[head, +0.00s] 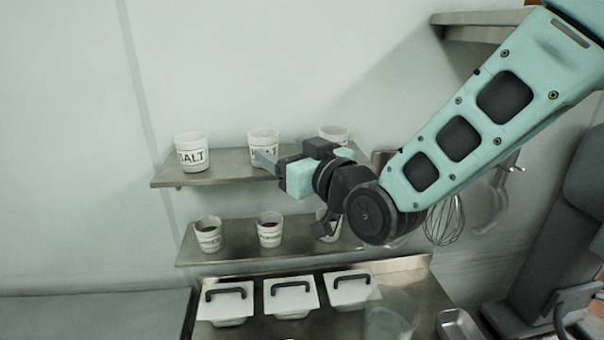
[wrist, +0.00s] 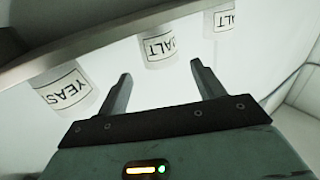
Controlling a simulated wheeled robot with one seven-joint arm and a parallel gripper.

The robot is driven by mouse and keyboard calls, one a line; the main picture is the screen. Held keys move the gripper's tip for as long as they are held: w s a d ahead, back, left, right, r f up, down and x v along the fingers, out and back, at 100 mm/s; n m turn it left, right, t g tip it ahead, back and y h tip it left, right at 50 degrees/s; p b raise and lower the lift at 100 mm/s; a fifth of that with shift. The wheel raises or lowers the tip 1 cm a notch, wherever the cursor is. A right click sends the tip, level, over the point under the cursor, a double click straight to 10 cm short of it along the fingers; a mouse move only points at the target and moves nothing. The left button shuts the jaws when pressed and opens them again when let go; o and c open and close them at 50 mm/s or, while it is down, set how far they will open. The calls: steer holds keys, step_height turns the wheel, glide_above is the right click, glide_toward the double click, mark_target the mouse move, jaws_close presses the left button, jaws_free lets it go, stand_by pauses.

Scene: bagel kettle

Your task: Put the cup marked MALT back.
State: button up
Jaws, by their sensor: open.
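The middle cup on the upper shelf (head: 262,137) is white, and its label is partly covered in the head view. In the wrist view this cup (wrist: 158,48) appears upside down, and its label ends in ALT, with the first letter unclear; it fits MALT. It stands upright on the upper shelf (head: 222,168). My gripper (head: 264,160) is in front of it, one finger overlapping its lower part in the head view. In the wrist view my gripper (wrist: 163,82) is open and empty, with the cup beyond the fingertips, roughly between them.
The SALT cup (head: 191,153) stands left on the same shelf; the YEAST cup (wrist: 62,90) is on the other side. Lidded containers (head: 290,298) sit below. A whisk (head: 443,220) hangs right.

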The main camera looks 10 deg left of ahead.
steer(key=s+d+f+g+h, duration=0.6)
steer(key=s+d, duration=0.5)
steer(key=s, duration=0.2)
steer(key=s+d+f+m+g+h+b, duration=0.1)
steer(key=s+d+f+g+h, duration=0.5)
steer(key=s+d, duration=0.5)
step_height(320, 180, down, 2)
steer(key=s+g, duration=0.1)
steer(key=s, duration=0.2)
steer(key=shift+d+f, duration=0.15)
steer(key=shift+d, duration=0.1)
